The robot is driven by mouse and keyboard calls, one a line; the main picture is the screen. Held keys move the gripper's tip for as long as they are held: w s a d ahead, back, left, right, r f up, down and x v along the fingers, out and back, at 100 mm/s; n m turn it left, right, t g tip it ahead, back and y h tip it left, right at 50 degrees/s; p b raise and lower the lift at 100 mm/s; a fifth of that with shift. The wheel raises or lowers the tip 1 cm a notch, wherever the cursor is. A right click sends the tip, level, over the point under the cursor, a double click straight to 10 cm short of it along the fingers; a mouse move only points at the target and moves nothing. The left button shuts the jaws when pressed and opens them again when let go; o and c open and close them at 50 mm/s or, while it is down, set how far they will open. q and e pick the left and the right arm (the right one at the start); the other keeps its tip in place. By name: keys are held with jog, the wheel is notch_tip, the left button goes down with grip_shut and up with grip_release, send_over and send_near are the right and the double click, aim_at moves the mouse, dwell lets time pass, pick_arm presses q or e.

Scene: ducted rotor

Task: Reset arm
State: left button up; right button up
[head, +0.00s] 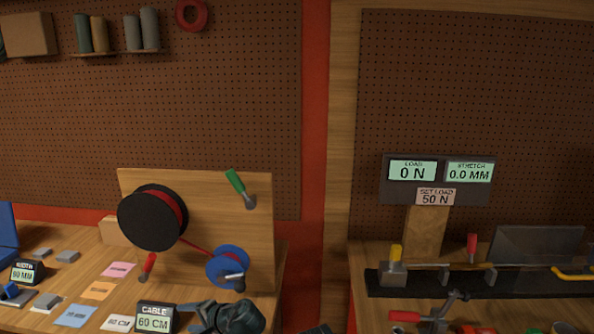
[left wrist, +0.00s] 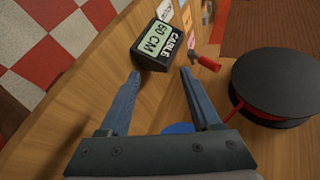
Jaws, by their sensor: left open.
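My left gripper (head: 208,314) is low in the head view, at the front of the left bench, just right of the CABLE display (head: 154,319), which reads 60 CM. In the left wrist view, its two blue-grey fingers (left wrist: 160,73) are apart with nothing between them. The CABLE display (left wrist: 157,42) lies just beyond the fingertips, apart from them as far as I can see. My right gripper cannot be made out in these frames.
A black spool (head: 150,218) with red cable and a blue spool (head: 226,267) are on a wooden board (head: 256,215) behind the gripper. Coloured cards (head: 98,291) lie to the left. A load tester with displays (head: 436,180) stands on the right bench.

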pick_arm(q)
jog(key=s+d+f+n+g+h, duration=0.3)
jog(key=s+f+n+h, duration=0.15)
jog(key=f, duration=0.35)
jog(key=s+d+m+g+h+p, duration=0.1)
jog(key=s+d+h, duration=0.1)
jog(key=s+d, duration=0.3)
jog(key=s+d+f+m+g+h+p, duration=0.1)
jog(key=s+d, duration=0.5)
jog(key=d, duration=0.7)
jog(key=shift+d+g+h, duration=0.3)
jog(key=shift+g+h, duration=0.2)
jog(key=shift+h, duration=0.55)
jog(key=shift+s, duration=0.1)
